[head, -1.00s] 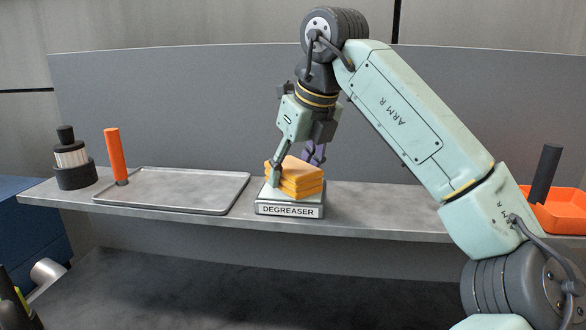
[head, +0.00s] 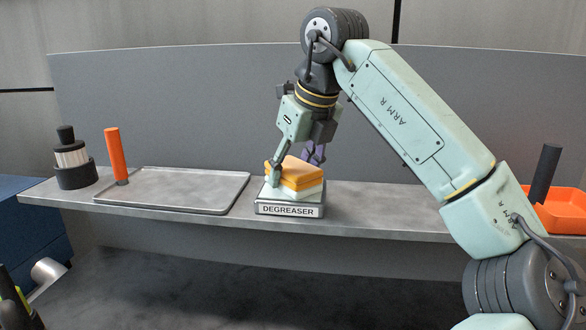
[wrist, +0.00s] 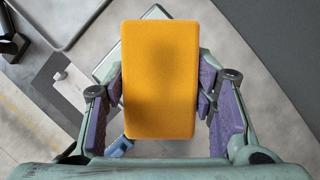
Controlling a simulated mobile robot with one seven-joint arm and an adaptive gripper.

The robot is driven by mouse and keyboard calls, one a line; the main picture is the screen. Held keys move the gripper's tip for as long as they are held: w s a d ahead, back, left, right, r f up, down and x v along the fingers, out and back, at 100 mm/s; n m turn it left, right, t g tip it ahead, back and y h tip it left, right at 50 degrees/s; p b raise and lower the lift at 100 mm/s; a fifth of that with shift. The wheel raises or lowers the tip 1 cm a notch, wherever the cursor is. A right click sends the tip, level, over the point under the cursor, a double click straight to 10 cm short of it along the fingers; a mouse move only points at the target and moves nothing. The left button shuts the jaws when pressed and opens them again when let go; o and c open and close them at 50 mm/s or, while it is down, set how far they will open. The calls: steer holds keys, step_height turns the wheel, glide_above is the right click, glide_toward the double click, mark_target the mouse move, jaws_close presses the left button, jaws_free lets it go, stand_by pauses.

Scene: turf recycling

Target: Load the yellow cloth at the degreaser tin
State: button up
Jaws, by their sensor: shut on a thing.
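The yellow cloth (head: 301,173) is a thick, orange-yellow folded block over the degreaser tin (head: 290,211), a low grey tray with a DEGREASER label. My gripper (head: 294,171) is shut on the cloth from two sides. In the wrist view the cloth (wrist: 160,80) lies flat between the purple finger pads of my gripper (wrist: 160,103). A pale layer (head: 297,194) shows directly under the cloth, above the tin's rim. I cannot tell whether the cloth touches that layer. The tin's inside is mostly hidden.
An empty grey tray (head: 165,190) lies to the left on the shelf (head: 385,221). An orange upright handle (head: 116,155) and a black-and-white bottle-like object (head: 72,160) stand near it. An orange bin (head: 557,211) is at the right. Bare shelf lies either side of the tin.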

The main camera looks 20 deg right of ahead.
mark_target(293, 165)
steer(key=shift+r, duration=3.45)
